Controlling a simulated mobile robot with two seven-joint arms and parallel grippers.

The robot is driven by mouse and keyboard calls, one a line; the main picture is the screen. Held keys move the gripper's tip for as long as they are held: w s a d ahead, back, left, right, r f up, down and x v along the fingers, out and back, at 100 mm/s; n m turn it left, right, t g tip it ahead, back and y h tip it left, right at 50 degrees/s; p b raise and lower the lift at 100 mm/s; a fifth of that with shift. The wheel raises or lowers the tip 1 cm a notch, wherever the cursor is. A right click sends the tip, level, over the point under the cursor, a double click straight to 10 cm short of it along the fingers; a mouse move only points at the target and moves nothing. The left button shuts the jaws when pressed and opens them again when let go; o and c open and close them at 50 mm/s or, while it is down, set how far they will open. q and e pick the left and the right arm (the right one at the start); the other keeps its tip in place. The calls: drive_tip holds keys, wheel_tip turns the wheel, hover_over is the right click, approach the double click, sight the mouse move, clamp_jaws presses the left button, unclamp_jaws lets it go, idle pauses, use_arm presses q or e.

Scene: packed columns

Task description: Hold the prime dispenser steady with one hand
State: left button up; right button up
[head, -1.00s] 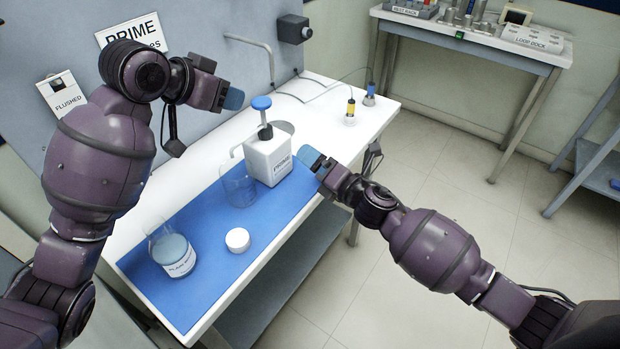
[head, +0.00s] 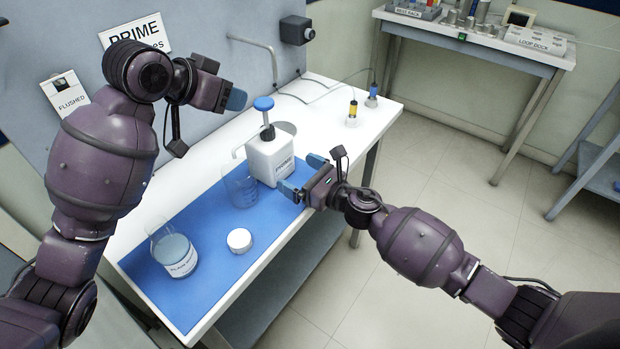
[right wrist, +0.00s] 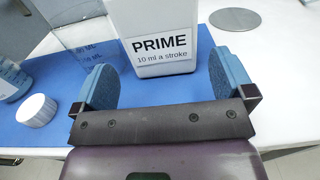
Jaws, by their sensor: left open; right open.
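The prime dispenser (head: 270,158) is a white bottle with a blue pump top, upright at the back edge of the blue mat (head: 205,270). Its label reads "PRIME, 10 ml a stroke" in the right wrist view (right wrist: 165,45). My right gripper (head: 303,176) is open in front of the dispenser. In the right wrist view its blue fingers (right wrist: 165,85) are spread, with the dispenser's lower part ahead and between them; I see no grip on it. My left gripper (head: 237,99) is raised above the bench, behind and left of the pump top, empty.
A clear beaker (head: 241,188) stands close to the dispenser's left. A labelled jar (head: 174,252) and a white lid (head: 239,240) are on the mat. A bent tube (head: 262,48) rises behind. Two small capped vials (head: 352,112) stand at the bench's right.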

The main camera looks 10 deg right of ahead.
sight(284, 165)
drive_tip(key=x, duration=0.7)
drive_tip(key=shift+w+a, duration=0.2)
drive_tip(key=shift+w, duration=0.05)
drive_tip(key=shift+f, duration=0.1)
drive_tip(key=c, duration=0.9)
drive_tip(key=o, duration=0.5)
drive_tip(key=c, duration=0.4)
drive_tip(key=shift+o, duration=0.2)
